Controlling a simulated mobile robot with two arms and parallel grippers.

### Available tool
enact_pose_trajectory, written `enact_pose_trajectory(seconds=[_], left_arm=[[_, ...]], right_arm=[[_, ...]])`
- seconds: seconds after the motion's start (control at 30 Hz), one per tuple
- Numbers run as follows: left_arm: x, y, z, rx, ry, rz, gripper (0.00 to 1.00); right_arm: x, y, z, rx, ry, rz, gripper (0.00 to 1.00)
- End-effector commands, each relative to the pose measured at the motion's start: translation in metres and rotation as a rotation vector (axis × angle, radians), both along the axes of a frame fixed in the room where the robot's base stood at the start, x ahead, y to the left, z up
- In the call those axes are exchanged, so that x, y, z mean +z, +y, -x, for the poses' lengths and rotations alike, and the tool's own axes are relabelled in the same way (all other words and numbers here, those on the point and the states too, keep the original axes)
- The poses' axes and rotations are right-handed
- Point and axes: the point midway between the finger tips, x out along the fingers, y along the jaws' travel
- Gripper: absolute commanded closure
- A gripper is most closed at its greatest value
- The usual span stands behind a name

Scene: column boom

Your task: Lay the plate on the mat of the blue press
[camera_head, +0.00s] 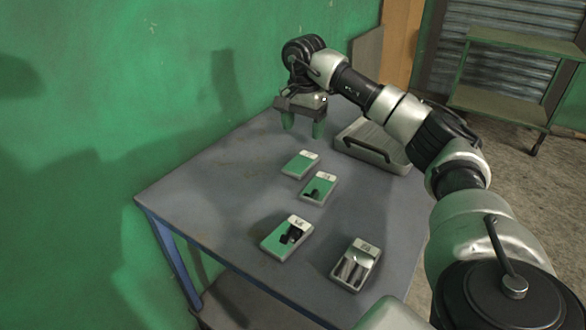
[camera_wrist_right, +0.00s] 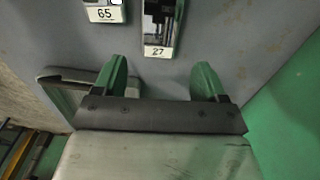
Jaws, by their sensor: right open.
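My right gripper (camera_head: 303,130) is open and empty, its green fingers pointing down above the far part of the grey table (camera_head: 225,190). In the right wrist view the open fingers (camera_wrist_right: 160,66) have only bare tabletop between their tips. A small labelled tray (camera_wrist_right: 160,28) marked 27 lies just beyond them, and a tray (camera_wrist_right: 103,12) marked 65 is cut by the top edge. I cannot make out a plate, a mat or a blue press in either view. My left gripper is not in view.
Small labelled trays (camera_head: 300,164), (camera_head: 318,188), (camera_head: 271,241) and (camera_head: 342,278) lie on the table, some holding small parts. A larger grey case (camera_head: 372,145) stands at its far right. A green wall (camera_head: 90,90) borders the left; a shelf cart (camera_head: 500,103) stands behind.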

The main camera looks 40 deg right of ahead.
Motion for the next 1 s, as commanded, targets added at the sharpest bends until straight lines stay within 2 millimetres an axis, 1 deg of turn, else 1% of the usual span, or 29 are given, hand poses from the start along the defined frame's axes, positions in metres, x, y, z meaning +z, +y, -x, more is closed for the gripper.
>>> enact_pose_trajectory(seconds=[0.03, 0.1, 0.2, 0.37, 0.63, 0.77, 0.97, 1.0], left_arm=[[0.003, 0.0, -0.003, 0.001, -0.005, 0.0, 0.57], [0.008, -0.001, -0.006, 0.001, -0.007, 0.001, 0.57], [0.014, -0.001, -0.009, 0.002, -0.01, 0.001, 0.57], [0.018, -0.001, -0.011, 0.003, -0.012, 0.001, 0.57], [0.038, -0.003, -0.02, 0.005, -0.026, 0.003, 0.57], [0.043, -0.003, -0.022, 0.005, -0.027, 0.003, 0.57], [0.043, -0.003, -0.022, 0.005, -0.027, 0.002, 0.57], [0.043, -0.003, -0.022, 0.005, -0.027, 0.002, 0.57]], right_arm=[[-0.012, 0.0, 0.001, 0.0, 0.004, 0.001, 0.28], [-0.023, 0.0, 0.001, 0.0, 0.004, 0.001, 0.28], [-0.035, 0.0, 0.0, 0.0, 0.003, 0.001, 0.28], [-0.046, 0.001, 0.0, 0.001, 0.002, 0.002, 0.28], [-0.084, 0.003, 0.001, 0.001, 0.003, 0.001, 0.28], [-0.093, 0.003, 0.0, 0.001, 0.002, 0.001, 0.28], [-0.093, 0.003, 0.0, 0.001, 0.001, 0.001, 0.28], [-0.093, 0.003, 0.0, 0.001, 0.001, 0.001, 0.29]])
